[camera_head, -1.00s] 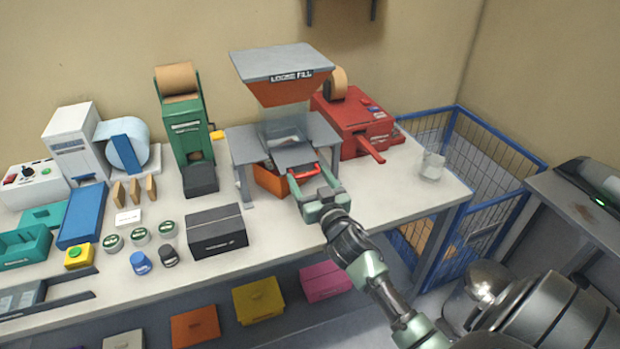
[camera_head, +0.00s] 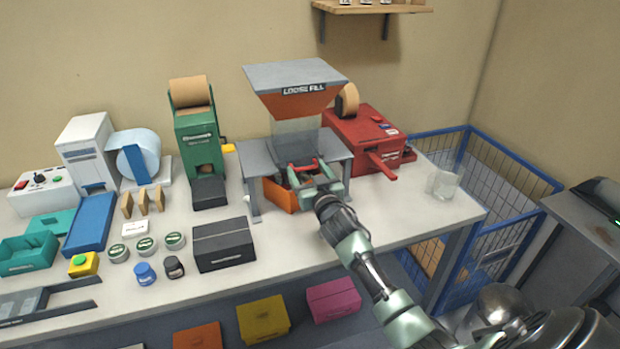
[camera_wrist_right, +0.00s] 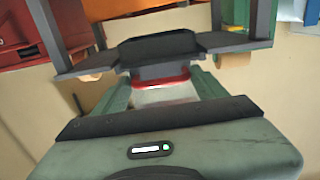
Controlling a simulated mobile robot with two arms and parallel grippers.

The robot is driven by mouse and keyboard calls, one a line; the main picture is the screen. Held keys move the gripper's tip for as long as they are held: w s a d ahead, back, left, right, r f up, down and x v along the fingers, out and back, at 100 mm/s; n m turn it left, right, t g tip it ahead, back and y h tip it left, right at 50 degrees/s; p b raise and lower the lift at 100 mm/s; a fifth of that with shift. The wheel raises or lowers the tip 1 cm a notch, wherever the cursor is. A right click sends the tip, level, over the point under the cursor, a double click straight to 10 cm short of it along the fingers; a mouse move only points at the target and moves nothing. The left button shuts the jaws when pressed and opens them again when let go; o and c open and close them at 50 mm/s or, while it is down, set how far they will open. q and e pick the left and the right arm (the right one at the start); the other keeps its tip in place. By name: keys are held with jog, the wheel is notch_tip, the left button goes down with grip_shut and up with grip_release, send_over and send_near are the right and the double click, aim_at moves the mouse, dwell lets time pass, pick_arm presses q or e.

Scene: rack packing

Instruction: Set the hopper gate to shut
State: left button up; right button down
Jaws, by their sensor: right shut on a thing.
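The loose fill hopper (camera_head: 296,84) stands at the back of the table, with a grey top, an orange funnel and a clear chute. Its gate is a grey plate with a red handle (camera_head: 303,165) under the chute; the red handle also shows in the right wrist view (camera_wrist_right: 160,82). My right gripper (camera_head: 307,172) is at the front of the gate, shut on the red handle, with a finger on each side. The gate plate is mostly hidden by the gripper and the stand. An orange bin (camera_head: 280,196) sits below the gate. My left gripper is out of view.
A red machine (camera_head: 362,138) with a lever stands right of the hopper. A green dispenser (camera_head: 196,140) and a black box (camera_head: 223,245) are left of it. A clear cup (camera_head: 443,185) stands near the table's right end, beside a blue wire cage (camera_head: 520,170).

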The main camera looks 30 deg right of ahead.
jog(key=shift+c, duration=2.4)
grip_release()
jog(key=shift+d+r, duration=0.15)
jog(key=shift+o, duration=0.3)
jog(key=shift+w, duration=0.1)
jog(key=b+v, duration=0.1)
jog(key=v, duration=0.6)
jog(key=shift+s, duration=0.4)
